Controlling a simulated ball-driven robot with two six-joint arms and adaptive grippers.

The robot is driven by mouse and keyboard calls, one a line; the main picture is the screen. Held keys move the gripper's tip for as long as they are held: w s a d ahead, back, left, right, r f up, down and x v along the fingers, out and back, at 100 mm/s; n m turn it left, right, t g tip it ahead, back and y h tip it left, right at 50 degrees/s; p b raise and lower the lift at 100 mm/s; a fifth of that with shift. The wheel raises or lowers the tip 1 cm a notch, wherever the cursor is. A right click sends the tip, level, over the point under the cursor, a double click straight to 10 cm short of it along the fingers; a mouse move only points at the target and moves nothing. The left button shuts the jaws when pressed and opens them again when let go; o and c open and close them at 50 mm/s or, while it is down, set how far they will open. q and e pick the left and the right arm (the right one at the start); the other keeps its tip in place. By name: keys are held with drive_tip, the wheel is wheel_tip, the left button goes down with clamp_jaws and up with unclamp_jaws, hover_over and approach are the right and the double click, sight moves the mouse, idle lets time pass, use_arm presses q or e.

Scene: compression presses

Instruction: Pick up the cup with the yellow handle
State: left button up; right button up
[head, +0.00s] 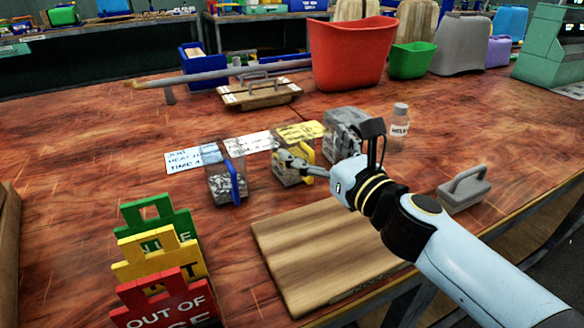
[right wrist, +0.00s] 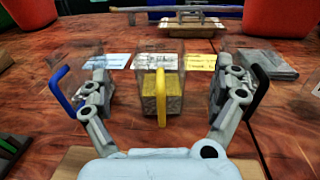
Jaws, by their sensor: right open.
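The cup with the yellow handle (head: 287,174) stands on the wooden table. It is clear with yellowish contents, and its handle faces me. In the right wrist view the cup (right wrist: 150,92) stands upright between the two spread fingers. My right gripper (head: 300,165) is open around the handle side of the cup; the head view does not clearly show contact. The gripper also shows in the right wrist view (right wrist: 163,100), with a gap on each side of the yellow handle. My left gripper is not in view.
A blue-handled cup (head: 226,185) stands left and a black-handled cup (head: 342,135) right, close to the fingers. A wooden board (head: 318,250) lies in front. Coloured signs (head: 165,265) stand at left, a bottle (head: 399,120) and grey handled block (head: 463,188) at right.

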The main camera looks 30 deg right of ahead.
sight(293, 151)
wheel_tip(293, 151, down, 6)
drive_tip(key=b, duration=0.4)
drive_tip(key=shift+w+r, duration=0.1)
drive_tip(key=shift+r, duration=0.1)
drive_tip(key=shift+w+r+p, duration=0.3)
drive_tip(key=shift+w, duration=0.25)
drive_tip(key=shift+w+r+p, duration=0.25)
drive_tip(key=shift+w, duration=0.25)
drive_tip(key=w, duration=0.4)
drive_tip(key=shift+w+a+p, duration=0.15)
drive_tip(key=shift+w+p, duration=0.15)
drive_tip(key=shift+w+f, duration=0.15)
drive_tip(key=shift+w, duration=0.3)
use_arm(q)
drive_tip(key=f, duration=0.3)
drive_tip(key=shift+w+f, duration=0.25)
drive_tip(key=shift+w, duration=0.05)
use_arm(e)
drive_tip(key=shift+s, duration=0.1)
drive_tip(key=c, duration=1.3)
